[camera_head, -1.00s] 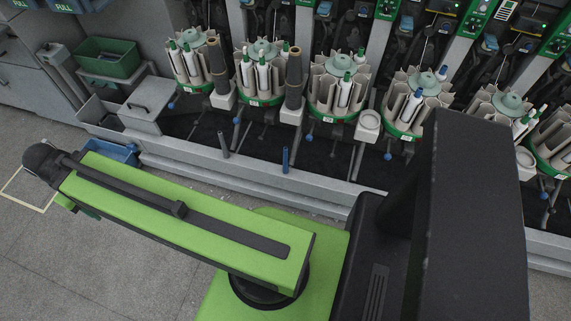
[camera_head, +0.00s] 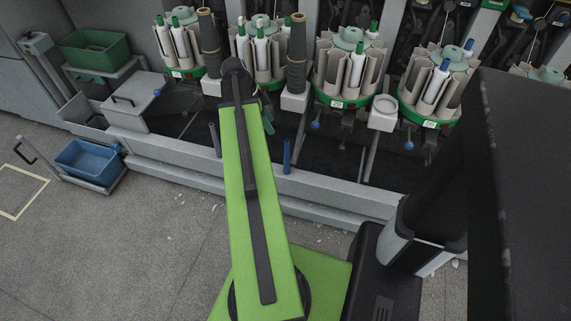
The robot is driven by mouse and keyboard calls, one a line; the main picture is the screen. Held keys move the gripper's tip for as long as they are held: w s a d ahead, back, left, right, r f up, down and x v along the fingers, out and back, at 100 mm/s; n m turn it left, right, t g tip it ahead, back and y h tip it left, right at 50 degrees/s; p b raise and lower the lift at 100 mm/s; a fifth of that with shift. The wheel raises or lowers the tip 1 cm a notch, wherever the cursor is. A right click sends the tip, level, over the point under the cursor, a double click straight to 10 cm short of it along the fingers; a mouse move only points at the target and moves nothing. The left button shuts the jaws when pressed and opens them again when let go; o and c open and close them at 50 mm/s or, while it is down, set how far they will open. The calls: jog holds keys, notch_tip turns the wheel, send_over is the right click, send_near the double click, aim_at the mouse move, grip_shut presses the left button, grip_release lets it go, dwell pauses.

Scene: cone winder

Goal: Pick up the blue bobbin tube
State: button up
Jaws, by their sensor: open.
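A slim blue bobbin tube (camera_head: 287,157) stands upright on the pale front ledge of the machine, just right of my raised green arm. A dark grey tube (camera_head: 214,140) stands on the same ledge to the left of the arm. My arm's upper link reaches forward between the two tubes in the picture, with its black joint in front of the bobbin carousels. A small green part of my arm shows just beyond the link, above and left of the blue tube. My gripper itself is not in view, so its distance from the tube cannot be told.
Round carousels (camera_head: 346,104) with white bobbins and green rims line the machine. Dark cones (camera_head: 297,55) stand between them. A blue bin (camera_head: 88,163) sits on a low cart at the left. A green bin (camera_head: 95,50) stands behind. Grey floor is open at the lower left.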

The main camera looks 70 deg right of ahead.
aim_at(287, 150)
jog(key=b+x, duration=1.5)
jog(key=x, duration=0.2)
jog(key=shift+w+f+b, duration=0.1)
jog(key=shift+f+b, duration=0.2)
jog(key=shift+b, duration=0.1)
jog(key=shift+r, duration=0.2)
jog(key=shift+c, duration=0.5)
grip_shut()
